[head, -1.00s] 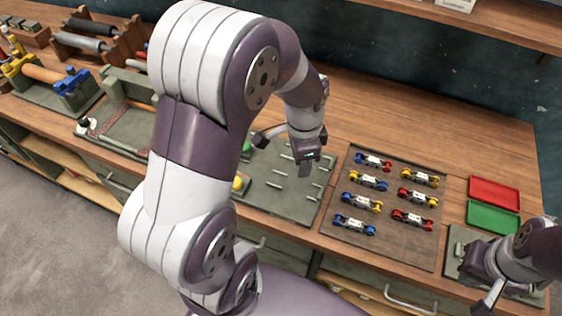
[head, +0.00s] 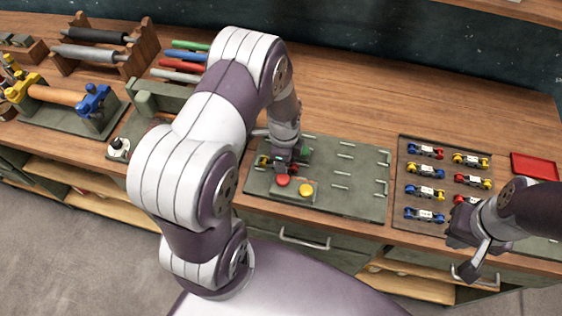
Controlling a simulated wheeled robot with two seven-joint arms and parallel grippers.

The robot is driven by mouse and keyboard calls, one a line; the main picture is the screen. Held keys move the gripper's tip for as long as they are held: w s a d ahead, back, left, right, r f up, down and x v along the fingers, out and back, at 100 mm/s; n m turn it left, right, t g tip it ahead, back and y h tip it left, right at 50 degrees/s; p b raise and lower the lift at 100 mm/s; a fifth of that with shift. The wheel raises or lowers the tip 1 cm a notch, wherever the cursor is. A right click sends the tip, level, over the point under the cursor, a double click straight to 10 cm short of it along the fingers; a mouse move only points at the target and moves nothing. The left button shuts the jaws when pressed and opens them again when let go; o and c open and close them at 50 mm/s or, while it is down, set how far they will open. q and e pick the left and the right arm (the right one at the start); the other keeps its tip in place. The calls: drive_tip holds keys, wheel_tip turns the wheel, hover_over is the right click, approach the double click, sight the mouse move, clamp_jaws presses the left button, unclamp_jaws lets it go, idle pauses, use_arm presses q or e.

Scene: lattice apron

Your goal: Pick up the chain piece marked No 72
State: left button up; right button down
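Several small chain pieces with coloured ends and white labels lie in two columns on a dark tray (head: 447,178). Among them are a blue-and-red one (head: 425,151), a yellow-ended one (head: 470,160) and a blue one (head: 425,214). The labels are too small to read, so I cannot tell which is No 72. My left gripper (head: 280,163) points down at the left part of a grey-green board, with a small yellow-ended thing (head: 263,160) right beside it. Its fingers are too small and dark to read. My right gripper (head: 468,250) is at the tray's front right corner; its arm hides part of that side.
The grey-green board (head: 345,195) carries pale slots and green, red (head: 283,180) and yellow (head: 305,190) buttons. A red tray (head: 535,167) is at the right. A roller stand (head: 97,50) and coloured rods stand at the left. The back of the bench is clear.

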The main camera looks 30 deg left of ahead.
use_arm(q)
drive_tip(key=shift+a, duration=0.3)
drive_tip(key=shift+c, duration=0.3)
drive_tip(key=shift+s+a, duration=0.1)
drive_tip(key=shift+a, duration=0.05)
drive_tip(key=c, duration=0.5)
clamp_jaws()
drive_tip(key=shift+d, duration=0.2)
